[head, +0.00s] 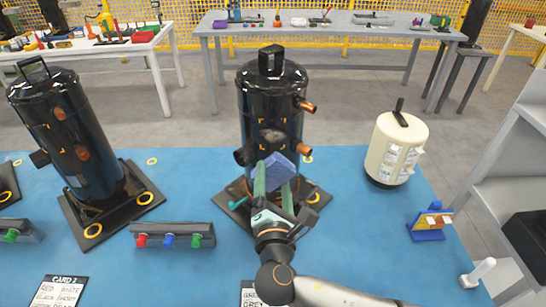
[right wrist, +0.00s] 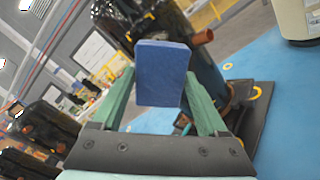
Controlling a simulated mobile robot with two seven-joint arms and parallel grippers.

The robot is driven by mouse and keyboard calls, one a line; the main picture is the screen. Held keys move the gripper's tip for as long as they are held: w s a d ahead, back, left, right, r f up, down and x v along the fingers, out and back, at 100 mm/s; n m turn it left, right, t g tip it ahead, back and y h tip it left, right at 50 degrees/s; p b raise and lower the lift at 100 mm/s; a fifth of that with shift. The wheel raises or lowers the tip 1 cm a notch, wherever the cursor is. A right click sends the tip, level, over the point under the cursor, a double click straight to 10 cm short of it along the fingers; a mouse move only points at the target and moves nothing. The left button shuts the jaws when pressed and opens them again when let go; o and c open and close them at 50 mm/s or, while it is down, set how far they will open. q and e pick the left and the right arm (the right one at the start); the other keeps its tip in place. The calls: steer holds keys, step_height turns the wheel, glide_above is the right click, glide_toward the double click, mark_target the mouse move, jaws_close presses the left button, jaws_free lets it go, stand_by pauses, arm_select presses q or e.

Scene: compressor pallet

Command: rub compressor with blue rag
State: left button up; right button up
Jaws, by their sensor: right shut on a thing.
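The black compressor (head: 272,100) stands upright on a dark square base at the middle of the blue pallet top, with copper stubs on its right side. My right gripper (head: 273,180) is in front of its lower body, shut on the blue rag (head: 281,167). In the right wrist view the rag (right wrist: 162,73) is a flat blue block between the two green fingers, with the compressor (right wrist: 150,25) close behind it. I cannot tell whether the rag touches the compressor. The rag hides part of the compressor's lower front. My left gripper is not in view.
A second black compressor (head: 68,135) stands at left and a cream cylinder (head: 397,150) at right. A rack with coloured clips (head: 173,236) lies front left. A blue stand (head: 429,224) and a white handle (head: 476,273) are at right. Blue surface between them is clear.

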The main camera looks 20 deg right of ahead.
steer(key=shift+w, duration=0.25)
steer(key=x, duration=0.4)
steer(key=shift+d, duration=0.1)
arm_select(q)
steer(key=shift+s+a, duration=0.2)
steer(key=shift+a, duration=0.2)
arm_select(e)
steer(key=shift+x, duration=1.05)
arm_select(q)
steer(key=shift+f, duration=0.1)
arm_select(e)
steer(key=shift+x, duration=1.05)
arm_select(q)
steer(key=shift+p, duration=0.3)
arm_select(e)
steer(key=shift+r, duration=0.1)
step_height(320, 180, up, 2)
steer(key=shift+r+p, duration=0.1)
steer(key=shift+p, duration=1)
steer(key=shift+s+r+p, duration=0.1)
steer(key=shift+r+p, duration=0.45)
steer(key=shift+r, duration=0.25)
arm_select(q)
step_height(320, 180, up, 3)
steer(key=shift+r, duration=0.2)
